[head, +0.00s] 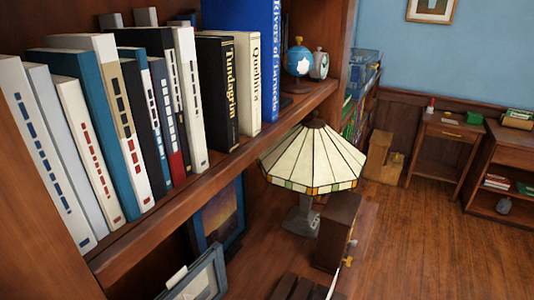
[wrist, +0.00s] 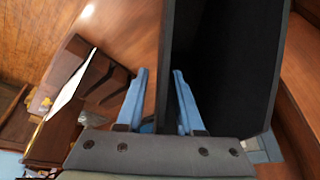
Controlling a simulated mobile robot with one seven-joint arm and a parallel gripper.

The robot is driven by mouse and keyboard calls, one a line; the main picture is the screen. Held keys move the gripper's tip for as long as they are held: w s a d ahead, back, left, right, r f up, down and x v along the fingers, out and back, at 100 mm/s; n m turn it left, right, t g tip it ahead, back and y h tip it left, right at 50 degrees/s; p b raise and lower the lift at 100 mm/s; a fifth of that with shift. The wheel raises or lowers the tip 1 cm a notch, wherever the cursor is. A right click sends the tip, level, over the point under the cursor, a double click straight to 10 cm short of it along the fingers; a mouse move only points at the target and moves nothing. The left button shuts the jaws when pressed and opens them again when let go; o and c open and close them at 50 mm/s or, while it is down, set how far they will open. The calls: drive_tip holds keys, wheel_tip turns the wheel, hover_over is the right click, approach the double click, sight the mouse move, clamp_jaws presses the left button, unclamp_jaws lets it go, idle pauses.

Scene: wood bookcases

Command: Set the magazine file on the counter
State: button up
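The magazine file (wrist: 228,65) looks like a dark, open-sided black holder in the wrist view, and its hollow interior faces me. My gripper (wrist: 160,78) has two blue fingers on either side of the file's thin left wall. The right finger is in front of the dark interior. Wood shows between the left finger and the wall, so the fingers look apart, not closed on it. In the head view I see neither my gripper nor clearly the file. A wooden ledge (head: 268,272) runs below the book shelf; I cannot tell whether it is the counter.
A stained-glass lamp (head: 315,160) and a small wooden drawer box (head: 338,232) stand on the ledge. Framed pictures (head: 218,215) lean at its back. Several books (head: 130,120) fill the shelf above. A wooden desk (head: 448,135) stands across the room; the floor (head: 425,215) between is clear.

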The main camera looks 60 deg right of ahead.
drive_tip(key=v, duration=1.2)
drive_tip(key=shift+r, duration=0.15)
idle(0.3)
